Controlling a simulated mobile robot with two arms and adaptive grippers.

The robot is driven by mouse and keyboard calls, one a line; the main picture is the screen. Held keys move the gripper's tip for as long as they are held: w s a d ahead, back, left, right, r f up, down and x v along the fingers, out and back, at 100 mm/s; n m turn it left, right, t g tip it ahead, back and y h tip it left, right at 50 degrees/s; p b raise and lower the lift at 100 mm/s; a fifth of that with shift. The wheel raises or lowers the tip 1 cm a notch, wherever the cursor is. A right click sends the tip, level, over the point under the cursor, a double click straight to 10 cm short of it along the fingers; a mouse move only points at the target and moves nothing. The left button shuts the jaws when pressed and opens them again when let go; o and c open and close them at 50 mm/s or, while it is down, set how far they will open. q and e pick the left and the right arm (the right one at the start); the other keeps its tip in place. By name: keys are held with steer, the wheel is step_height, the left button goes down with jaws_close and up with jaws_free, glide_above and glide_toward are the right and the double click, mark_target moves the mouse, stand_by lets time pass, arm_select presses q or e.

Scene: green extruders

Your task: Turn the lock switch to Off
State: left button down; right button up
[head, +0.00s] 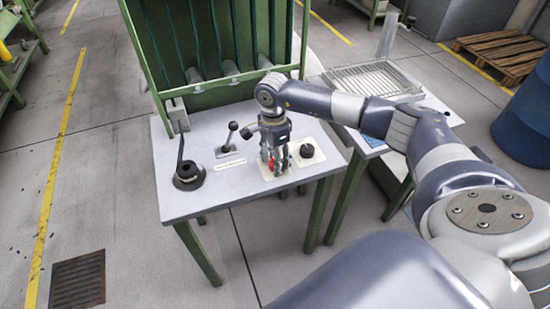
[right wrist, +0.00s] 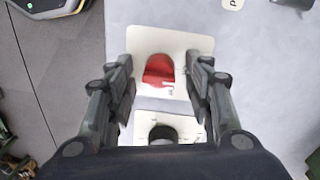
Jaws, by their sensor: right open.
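The lock switch appears as a red knob (right wrist: 158,69) on a white plate (right wrist: 193,42) in the right wrist view. In the head view the red knob (head: 271,164) shows partly behind the fingers on the grey table. My right gripper (head: 279,164) points down over it, open and empty. In the wrist view its fingers (right wrist: 162,80) stand left and right of the red knob with gaps on both sides. Whether they reach down to the knob's height is unclear. Small marks on the plate are too small to read. My left gripper is not in view.
A black round knob (head: 307,151) sits on another white plate just right of the gripper. A black lever (head: 230,138) and a black crank handle (head: 188,173) stand to the left. A green frame (head: 145,55) rises behind. The table's front strip is clear.

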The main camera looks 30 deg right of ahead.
steer(key=shift+f, duration=0.1)
steer(key=c, duration=1)
steer(key=shift+c, duration=0.2)
steer(key=shift+m, duration=0.3)
steer(key=shift+m+b, duration=0.4)
steer(key=shift+m, duration=0.6)
steer(key=m, duration=0.3)
steer(key=shift+m+b, duration=0.3)
steer(key=shift+b, duration=0.05)
steer(key=m, duration=0.5)
steer(key=shift+m+y, duration=0.3)
